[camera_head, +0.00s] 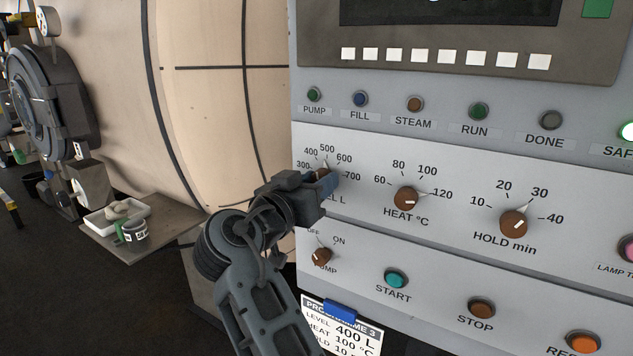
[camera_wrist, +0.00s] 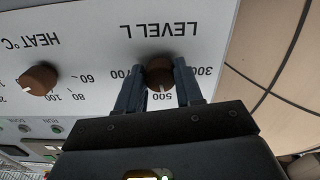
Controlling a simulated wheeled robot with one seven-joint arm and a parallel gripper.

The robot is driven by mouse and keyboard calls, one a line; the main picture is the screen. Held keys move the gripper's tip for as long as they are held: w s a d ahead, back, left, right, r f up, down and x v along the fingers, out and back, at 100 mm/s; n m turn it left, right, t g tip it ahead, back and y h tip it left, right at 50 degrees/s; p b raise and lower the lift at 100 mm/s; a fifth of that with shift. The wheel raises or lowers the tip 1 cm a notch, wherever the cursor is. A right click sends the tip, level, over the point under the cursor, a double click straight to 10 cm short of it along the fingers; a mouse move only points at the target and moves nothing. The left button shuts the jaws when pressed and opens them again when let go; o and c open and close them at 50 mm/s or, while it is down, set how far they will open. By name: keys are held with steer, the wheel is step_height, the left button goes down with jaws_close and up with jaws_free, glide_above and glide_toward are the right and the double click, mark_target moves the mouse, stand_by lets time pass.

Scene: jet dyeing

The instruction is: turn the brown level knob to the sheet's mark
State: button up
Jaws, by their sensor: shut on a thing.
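The brown level knob (camera_wrist: 159,72) sits on the pale panel, with a scale from 300 to 700 around it. In the wrist view its white line points at about 500. My gripper (camera_wrist: 160,88) has one finger on each side of the knob and is shut on it. In the head view my gripper (camera_head: 322,184) covers most of the level knob (camera_head: 322,172) and part of its label. The programme sheet (camera_head: 345,330) hangs below under a blue clip and reads level 400 L, heat 100 °C; its hold line is partly cut off.
The heat knob (camera_head: 406,199) and hold knob (camera_head: 513,223) are to the right. The pump knob (camera_head: 321,257) is just below my gripper. Start (camera_head: 396,279) and stop (camera_head: 481,307) buttons are lower right. A tray (camera_head: 98,222) stands at left by the large pale vessel.

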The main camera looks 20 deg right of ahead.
steer(key=shift+n+p, duration=1.3)
steer(key=shift+n, duration=1.8)
steer(key=o, duration=1)
steer(key=shift+o, duration=0.2)
steer(key=shift+a, duration=0.1)
steer(key=b+v, duration=0.1)
steer(key=v, duration=0.6)
steer(key=shift+s+a+b, duration=0.25)
steer(key=shift+s+b, duration=0.05)
